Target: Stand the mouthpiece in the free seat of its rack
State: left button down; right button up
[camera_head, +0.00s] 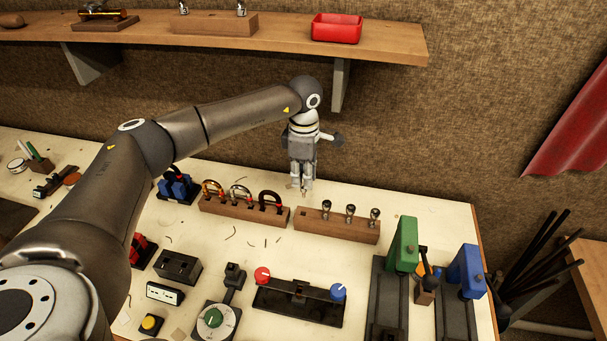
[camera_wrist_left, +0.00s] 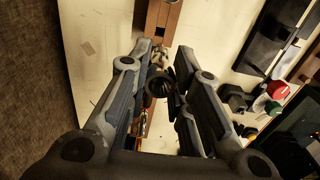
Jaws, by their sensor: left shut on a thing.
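The mouthpiece (camera_wrist_left: 158,86) is between the fingers of my left gripper (camera_head: 303,186), its dark round cup facing the wrist camera. In the head view only a small tip of it shows below the fingers. My left gripper is shut on it and points down, just above and behind the left end of the wooden mouthpiece rack (camera_head: 338,232). Several silver-and-dark mouthpieces stand in the rack, from its middle to its right end. The rack also shows at the top of the wrist view (camera_wrist_left: 170,12). My right gripper is not in view.
A second wooden block (camera_head: 243,211) with curved pieces stands close to the left. Green (camera_head: 403,243) and blue (camera_head: 467,270) tools stand to the right. A shelf (camera_head: 390,42) with a red tray (camera_head: 337,28) runs above.

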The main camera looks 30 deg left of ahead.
aim_at(303, 191)
pick_arm(q)
jog(key=shift+a+f+b, duration=0.2)
jog(key=shift+f+b, duration=0.1)
jog(key=shift+f, duration=0.05)
notch_tip(303, 191, down, 2)
jog(key=shift+d+f+b, duration=0.1)
jog(key=shift+d+b, duration=0.05)
jog(key=shift+b, duration=0.7)
jog(key=shift+f+b, duration=0.65)
jog(key=shift+f, duration=0.2)
jog(key=shift+f+b, duration=0.4)
jog(key=shift+f, duration=0.15)
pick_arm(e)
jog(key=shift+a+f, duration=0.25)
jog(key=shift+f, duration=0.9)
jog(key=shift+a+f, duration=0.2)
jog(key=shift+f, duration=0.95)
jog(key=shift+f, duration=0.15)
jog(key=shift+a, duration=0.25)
pick_arm(q)
jog(key=shift+b, duration=0.3)
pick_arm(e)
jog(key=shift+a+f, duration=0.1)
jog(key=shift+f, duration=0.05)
